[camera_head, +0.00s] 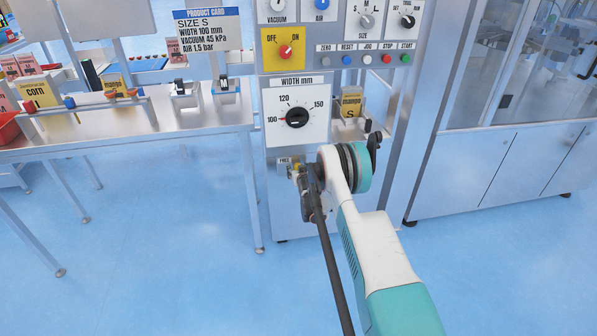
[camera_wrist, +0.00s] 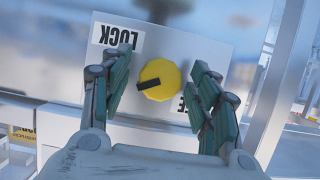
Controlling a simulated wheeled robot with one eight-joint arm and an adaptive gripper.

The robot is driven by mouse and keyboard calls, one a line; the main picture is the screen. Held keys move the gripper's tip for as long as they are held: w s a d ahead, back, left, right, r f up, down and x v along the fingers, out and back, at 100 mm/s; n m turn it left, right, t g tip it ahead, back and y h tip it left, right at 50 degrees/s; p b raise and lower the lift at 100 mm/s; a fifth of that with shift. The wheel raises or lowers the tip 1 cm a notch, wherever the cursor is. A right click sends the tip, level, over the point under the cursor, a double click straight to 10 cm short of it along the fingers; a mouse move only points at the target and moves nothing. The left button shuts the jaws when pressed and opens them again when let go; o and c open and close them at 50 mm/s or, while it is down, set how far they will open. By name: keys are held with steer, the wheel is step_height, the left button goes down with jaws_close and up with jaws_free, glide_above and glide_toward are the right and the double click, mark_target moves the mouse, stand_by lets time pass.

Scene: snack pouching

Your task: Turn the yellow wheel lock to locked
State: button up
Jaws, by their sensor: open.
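The yellow wheel lock (camera_wrist: 164,73) is a round knob on a light plate, with a black pointer bar reaching left from its centre in the wrist view. A LOCK label (camera_wrist: 115,36), seen upside down, is at the plate's upper left. The other label (camera_wrist: 186,103) is partly hidden by the right finger. My gripper (camera_wrist: 160,77) is open, with one dark green finger on each side of the knob and visible gaps between. In the head view my gripper (camera_head: 301,176) is at the lower machine panel and mostly hides the lock; a FREE label (camera_head: 284,161) shows beside it.
The width dial (camera_head: 297,117) is above my gripper, pointing near 100. A mango S pouch (camera_head: 351,104) stands right of it. A red ON/OFF switch (camera_head: 285,51) sits on a yellow plate higher up. A steel table (camera_head: 205,122) stands left; a machine cabinet (camera_head: 470,172) stands right.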

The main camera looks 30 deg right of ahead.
steer(key=c, duration=1.1)
steer(key=shift+o, duration=0.2)
steer(key=shift+m+t+y, duration=0.3)
steer(key=shift+m+y, duration=0.8)
steer(key=shift+m, duration=0.4)
steer(key=o, duration=1.1)
steer(key=shift+d, duration=0.1)
steer(key=shift+c, duration=0.2)
steer(key=shift+s, duration=0.15)
